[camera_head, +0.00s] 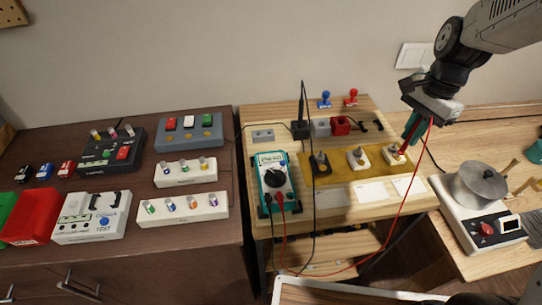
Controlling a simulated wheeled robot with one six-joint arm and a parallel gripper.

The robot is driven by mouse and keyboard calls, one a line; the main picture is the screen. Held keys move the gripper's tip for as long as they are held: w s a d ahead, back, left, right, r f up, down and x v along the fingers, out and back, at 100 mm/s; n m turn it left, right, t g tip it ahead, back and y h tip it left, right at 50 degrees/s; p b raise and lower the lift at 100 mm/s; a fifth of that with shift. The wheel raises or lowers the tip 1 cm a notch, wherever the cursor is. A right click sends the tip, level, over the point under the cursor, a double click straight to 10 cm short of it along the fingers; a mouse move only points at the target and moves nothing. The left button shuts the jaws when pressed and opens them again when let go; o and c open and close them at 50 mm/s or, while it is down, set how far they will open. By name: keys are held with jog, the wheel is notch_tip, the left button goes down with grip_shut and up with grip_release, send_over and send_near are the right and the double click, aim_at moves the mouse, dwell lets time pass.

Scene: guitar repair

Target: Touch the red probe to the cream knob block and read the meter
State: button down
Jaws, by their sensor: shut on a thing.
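My gripper (414,126) is at the upper right, pointing down, shut on the red probe (404,147). The probe's lower end is at or just above the rightmost cream knob block (394,155); I cannot tell whether it touches. Another cream knob block (358,159) sits to its left, and a black knob block (321,167) further left, all on a mustard strip (339,167). The teal multimeter (275,182) stands left of them with its screen lit; the digits are too small to read. A red lead (398,218) loops from the meter up to the probe.
A black probe (302,105) stands in a holder behind the strip, near red and grey blocks. Pale cards (371,192) lie in front. A cream device with a metal drum (479,186) stands at right. A dark cabinet (120,245) with pedals and boxes is at left.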

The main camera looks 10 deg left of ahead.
jog(key=shift+r, duration=3)
